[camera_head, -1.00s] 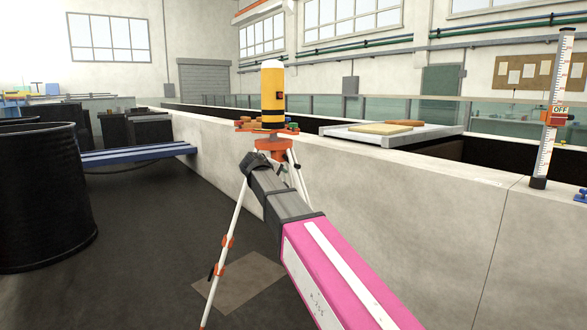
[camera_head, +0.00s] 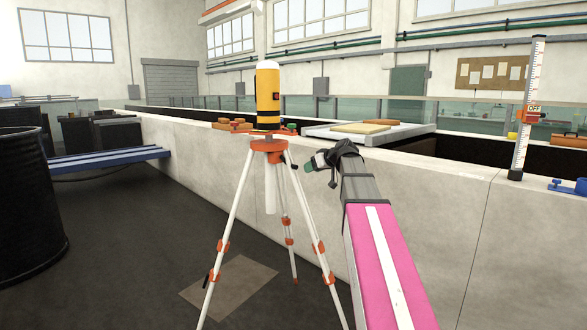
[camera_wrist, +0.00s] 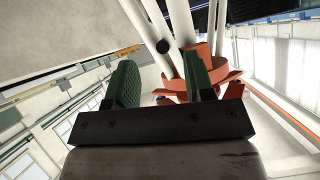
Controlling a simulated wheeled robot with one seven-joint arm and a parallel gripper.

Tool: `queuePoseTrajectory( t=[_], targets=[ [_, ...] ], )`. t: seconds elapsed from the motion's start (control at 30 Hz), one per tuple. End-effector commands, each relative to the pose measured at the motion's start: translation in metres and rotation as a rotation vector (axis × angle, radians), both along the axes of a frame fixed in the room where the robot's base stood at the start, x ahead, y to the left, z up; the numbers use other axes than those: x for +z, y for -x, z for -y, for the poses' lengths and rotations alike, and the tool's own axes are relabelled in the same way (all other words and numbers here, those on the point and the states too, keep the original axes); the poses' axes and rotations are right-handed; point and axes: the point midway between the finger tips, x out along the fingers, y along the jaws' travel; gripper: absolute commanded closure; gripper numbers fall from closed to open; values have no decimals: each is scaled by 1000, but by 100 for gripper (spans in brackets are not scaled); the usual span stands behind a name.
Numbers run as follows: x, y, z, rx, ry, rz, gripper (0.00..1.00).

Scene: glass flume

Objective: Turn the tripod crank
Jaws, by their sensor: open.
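The tripod (camera_head: 268,150) stands on the floor left of my arm, with white legs, an orange head and a yellow-black cylinder (camera_head: 267,95) on top. A small black knob, seemingly its crank (camera_head: 292,164), sticks out on the right of the head. My gripper (camera_head: 312,165), with green pads, is open just right of this knob and appears apart from it. In the wrist view, the round black knob (camera_wrist: 163,46) shows beyond and between the open fingers (camera_wrist: 160,80). The orange head (camera_wrist: 222,78) lies behind the right finger, partly hidden.
A long concrete wall (camera_head: 420,185) runs behind the tripod. A blue bench (camera_head: 110,160) and a black drum (camera_head: 28,200) are at the left. A measuring staff (camera_head: 528,110) stands on the wall at the right.

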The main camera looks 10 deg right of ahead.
Motion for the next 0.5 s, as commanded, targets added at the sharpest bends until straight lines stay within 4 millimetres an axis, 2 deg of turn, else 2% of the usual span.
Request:
queuePoseTrajectory(
  t=[0.03,0.1,0.23,0.37,0.5],
  targets=[
    [8,3,12,-1,-42,24,52],
    [17,5,21,3,-89,52,52],
    [26,6,30,9,-134,81,52],
    [26,1,27,11,-144,85,52],
    [18,-13,15,11,-143,84,52]
  ],
)
